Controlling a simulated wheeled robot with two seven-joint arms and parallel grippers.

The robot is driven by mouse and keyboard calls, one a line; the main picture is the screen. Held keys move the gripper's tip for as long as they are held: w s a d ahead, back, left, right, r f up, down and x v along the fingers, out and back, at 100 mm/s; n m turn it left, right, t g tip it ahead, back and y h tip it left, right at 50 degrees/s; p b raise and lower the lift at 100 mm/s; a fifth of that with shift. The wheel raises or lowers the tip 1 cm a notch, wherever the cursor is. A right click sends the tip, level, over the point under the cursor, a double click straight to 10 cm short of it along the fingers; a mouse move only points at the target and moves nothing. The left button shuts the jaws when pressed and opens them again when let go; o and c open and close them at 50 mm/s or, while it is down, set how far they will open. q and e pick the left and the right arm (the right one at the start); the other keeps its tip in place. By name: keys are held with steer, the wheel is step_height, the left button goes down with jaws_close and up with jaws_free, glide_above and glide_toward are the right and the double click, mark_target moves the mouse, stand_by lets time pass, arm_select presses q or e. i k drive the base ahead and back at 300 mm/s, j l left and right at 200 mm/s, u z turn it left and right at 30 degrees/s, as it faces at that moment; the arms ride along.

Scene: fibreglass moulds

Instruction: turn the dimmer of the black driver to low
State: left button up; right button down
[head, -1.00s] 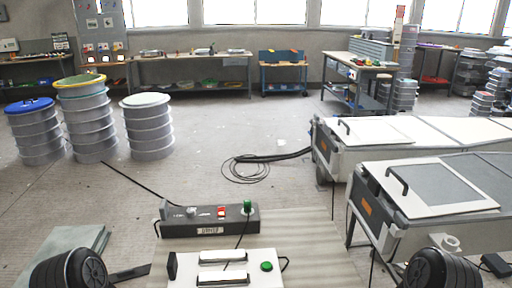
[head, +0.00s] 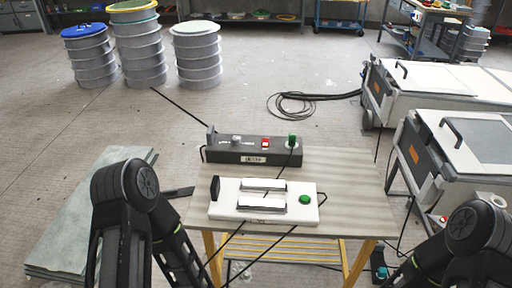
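The black driver (head: 226,156) is a long dark box along the back of a small table. On its top are a pale grey knob (head: 236,140), a slider-like marking, a lit red switch (head: 265,143) and a green knob or plug (head: 292,140). Which of these is the dimmer, and its setting, are too small to tell. A white unit (head: 228,207) with two silver bars and a green button (head: 304,199) lies in front of it. My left arm stands at the lower left and my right arm at the lower right, both apart from the driver. Neither gripper shows.
The striped table (head: 350,190) has bare room at its right. Cables hang across its front edge. Grey-green slabs (head: 75,230) lie at the left. White-lidded cases (head: 460,150) stand at the right, stacked drums (head: 135,55) at the back left. A cable coil (head: 292,106) lies on the floor.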

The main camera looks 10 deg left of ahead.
mark_target(236, 140)
steer(key=j+u, duration=0.1)
steer(key=u, duration=1.45)
steer(key=i+j, duration=0.35)
steer(key=j, duration=0.15)
